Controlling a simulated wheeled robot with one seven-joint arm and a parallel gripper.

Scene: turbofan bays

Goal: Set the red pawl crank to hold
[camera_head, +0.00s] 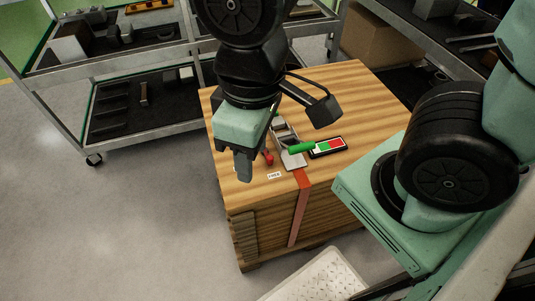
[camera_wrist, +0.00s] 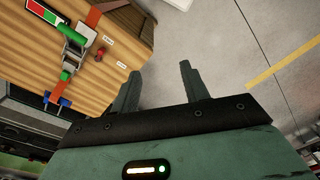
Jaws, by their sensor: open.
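The red pawl crank (camera_head: 268,158) shows as a small red knob at the left side of a grey metal ratchet (camera_head: 286,140) on top of a wooden crate. In the wrist view the red crank (camera_wrist: 100,52) is beside the ratchet (camera_wrist: 74,45), between it and two small white labels. A green handle (camera_head: 302,148) is on the ratchet. My gripper (camera_head: 244,178) points down, left of the red crank in the head view and apart from it. In the wrist view its fingers (camera_wrist: 159,75) are spread and empty. The crank's exact setting is too small to tell.
A red, green and white plate (camera_head: 327,147) lies right of the ratchet. An orange strap (camera_head: 300,205) runs down the wooden crate (camera_head: 265,205). A white label (camera_head: 274,176) is near the crate's front edge. Metal shelves (camera_head: 105,65) stand at the left; floor there is clear.

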